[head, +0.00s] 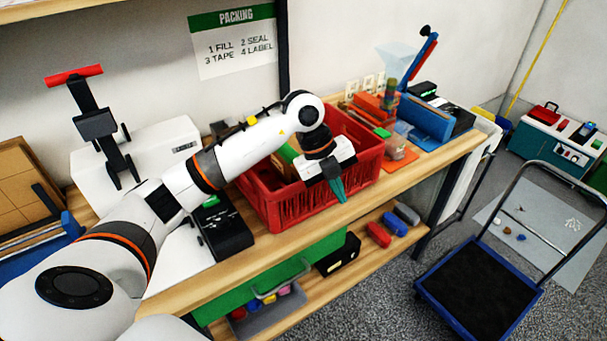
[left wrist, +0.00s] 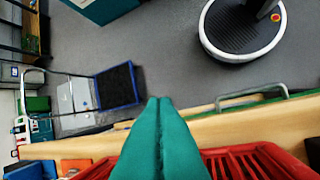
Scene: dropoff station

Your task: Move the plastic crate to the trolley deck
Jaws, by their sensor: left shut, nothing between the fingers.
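The red plastic crate (head: 290,208) stands on the wooden bench in the head view, with some items inside, one of them green. Its near rim also shows at the bottom of the left wrist view (left wrist: 258,162). My left gripper (head: 338,190) has teal fingers, shut and empty, at the crate's near side; I cannot tell whether they touch the rim. The fingers fill the lower middle of the left wrist view (left wrist: 158,105). My left arm hides part of the crate. The trolley deck (head: 478,290), black with a blue edge, is empty on the floor at the right. My right gripper is not in view.
Left of the crate is a black device (head: 222,228); right of it are orange and blue items (head: 425,118). A lower shelf (head: 370,255) holds small objects and a grey bin (head: 270,312). The trolley's handle (head: 520,190) rises at its far side. Floor lies between bench and trolley.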

